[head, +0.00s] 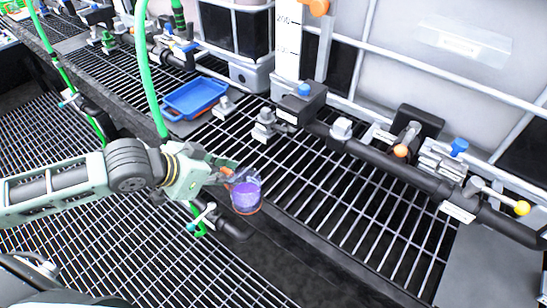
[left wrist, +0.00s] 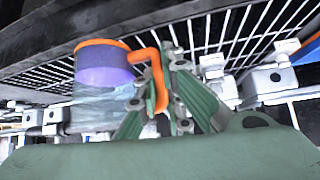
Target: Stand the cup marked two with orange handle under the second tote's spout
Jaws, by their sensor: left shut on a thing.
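A clear cup with purple contents (head: 246,193) and an orange base is near the middle of the head view, upright. In the left wrist view the cup (left wrist: 103,70) appears upside down, with its orange handle (left wrist: 155,75) between the green fingers. My left gripper (head: 224,174) is shut on that handle, with the cup to its right. The cup appears over the dark front ledge; I cannot tell its height. No number is readable on it. White caged totes (head: 430,65) stand behind, with valves along a black pipe (head: 365,155). My right gripper is not in view.
A blue tray (head: 194,98) lies on the grating to the left. A green hose (head: 150,80) hangs behind my left arm. A valve with an orange knob (head: 400,151) sits on the pipe. The grating (head: 345,205) right of the cup is clear.

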